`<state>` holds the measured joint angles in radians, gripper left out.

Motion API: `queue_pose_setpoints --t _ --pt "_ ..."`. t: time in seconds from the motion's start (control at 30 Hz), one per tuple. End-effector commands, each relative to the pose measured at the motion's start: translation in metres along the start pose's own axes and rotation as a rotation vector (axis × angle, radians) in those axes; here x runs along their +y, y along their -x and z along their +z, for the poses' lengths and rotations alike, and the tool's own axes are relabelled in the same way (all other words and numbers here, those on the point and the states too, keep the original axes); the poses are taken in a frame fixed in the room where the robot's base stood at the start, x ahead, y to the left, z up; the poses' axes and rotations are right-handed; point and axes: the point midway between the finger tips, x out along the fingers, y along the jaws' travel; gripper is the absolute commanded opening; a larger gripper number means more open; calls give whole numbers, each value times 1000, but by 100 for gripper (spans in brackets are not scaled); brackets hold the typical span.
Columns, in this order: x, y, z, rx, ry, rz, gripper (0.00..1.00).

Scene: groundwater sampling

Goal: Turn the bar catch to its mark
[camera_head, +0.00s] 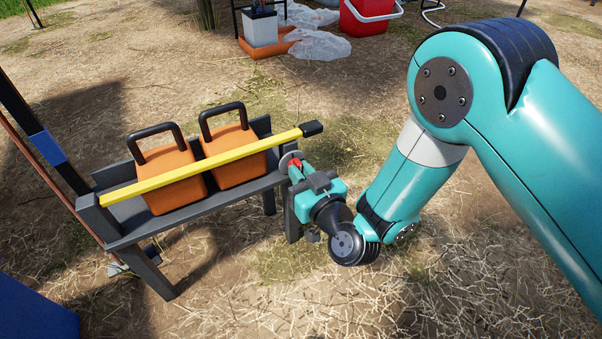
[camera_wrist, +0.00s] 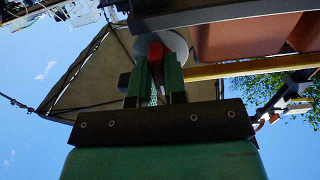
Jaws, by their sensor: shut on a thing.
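The bar catch shows as a small red piece (camera_head: 295,165) on a pale round plate (camera_head: 287,158) at the right end of the dark rack. In the wrist view the red catch (camera_wrist: 155,51) sits between my fingertips, in front of the grey disc (camera_wrist: 178,46). My gripper (camera_head: 300,175) is shut on the catch; its fingers (camera_wrist: 157,68) hide part of it. The yellow bar (camera_head: 195,168) runs across the front of two orange containers, its black end beyond the rack's right end. I cannot make out the mark.
The dark rack (camera_head: 190,210) holds two orange containers (camera_head: 168,190) (camera_head: 238,170) with black handles. Dark poles stand at the left, and a blue block (camera_head: 35,310) fills the lower left corner. A red bin (camera_head: 367,20) stands far back. Straw-covered ground is open in front.

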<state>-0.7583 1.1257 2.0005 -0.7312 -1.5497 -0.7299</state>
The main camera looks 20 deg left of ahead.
Motion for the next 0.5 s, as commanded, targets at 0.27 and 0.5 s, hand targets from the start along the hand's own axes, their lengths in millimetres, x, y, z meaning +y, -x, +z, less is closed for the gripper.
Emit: queue_pose_setpoints --t 0.27,0.5 --pt "1 0 4 2 -424 1 0" --pt "1 0 3 3 -1009 1 0"
